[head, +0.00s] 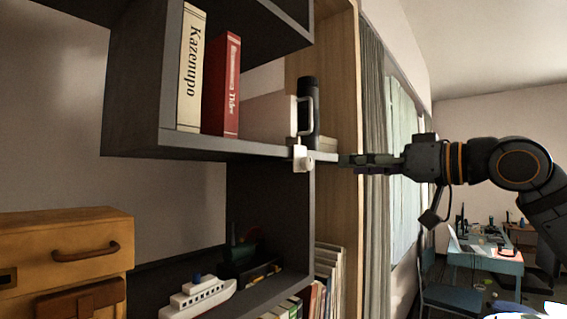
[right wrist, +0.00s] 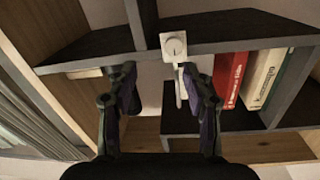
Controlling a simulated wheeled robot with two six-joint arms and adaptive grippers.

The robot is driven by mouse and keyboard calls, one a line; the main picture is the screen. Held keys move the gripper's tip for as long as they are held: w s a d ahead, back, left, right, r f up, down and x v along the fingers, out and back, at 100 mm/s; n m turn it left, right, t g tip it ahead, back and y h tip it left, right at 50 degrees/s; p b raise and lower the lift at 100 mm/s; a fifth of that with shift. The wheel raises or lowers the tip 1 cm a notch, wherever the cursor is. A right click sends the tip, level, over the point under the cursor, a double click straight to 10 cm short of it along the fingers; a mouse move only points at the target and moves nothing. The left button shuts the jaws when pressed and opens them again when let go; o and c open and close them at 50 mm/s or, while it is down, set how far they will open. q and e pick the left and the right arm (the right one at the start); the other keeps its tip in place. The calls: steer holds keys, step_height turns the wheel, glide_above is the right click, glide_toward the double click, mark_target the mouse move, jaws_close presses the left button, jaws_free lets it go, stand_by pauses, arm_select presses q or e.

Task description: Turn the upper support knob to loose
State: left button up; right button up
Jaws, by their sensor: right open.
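A white bracket (head: 302,156) is fixed at the front edge of the dark shelf, with a black cylinder (head: 308,100) above it. The bracket's round knob (head: 310,163) sits near its lower front, and the knob (right wrist: 174,47) faces the camera in the right wrist view. My right gripper (head: 347,161) comes in from the right at about the knob's height, close to it but apart. In the right wrist view my right gripper (right wrist: 157,72) is open and empty, with the knob beyond the fingertips, right of middle. Whether the knob is tight or loose cannot be told. My left gripper is not in view.
A cream book (head: 191,70) and a red book (head: 223,85) stand on the upper shelf, left of the bracket. A toy ship (head: 198,297) and a wooden cabinet (head: 70,245) are lower left. A wooden side panel (head: 345,220) stands close behind the gripper.

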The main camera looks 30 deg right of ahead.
mark_target(310, 163)
steer(key=w+a+p, duration=0.1)
steer(key=p, duration=0.1)
steer(key=w+a+r+p, duration=0.1)
steer(key=w+a+p, duration=0.1)
steer(key=p, duration=0.1)
steer(key=shift+w+a+r+p, duration=0.25)
steer(key=shift+w+a+p, duration=0.05)
steer(key=shift+w, duration=0.1)
steer(key=p+x, duration=0.2)
steer(key=x, duration=0.1)
steer(key=shift+w+a+f+p, duration=0.1)
steer(key=shift+w+f+p, duration=0.1)
steer(key=shift+p, duration=0.15)
steer(key=shift+w+f, duration=0.15)
steer(key=shift+f, duration=0.1)
steer(key=shift+c, duration=0.7)
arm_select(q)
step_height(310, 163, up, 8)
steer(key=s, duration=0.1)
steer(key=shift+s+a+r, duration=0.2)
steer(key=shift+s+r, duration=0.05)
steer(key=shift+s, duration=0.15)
arm_select(e)
jaws_close()
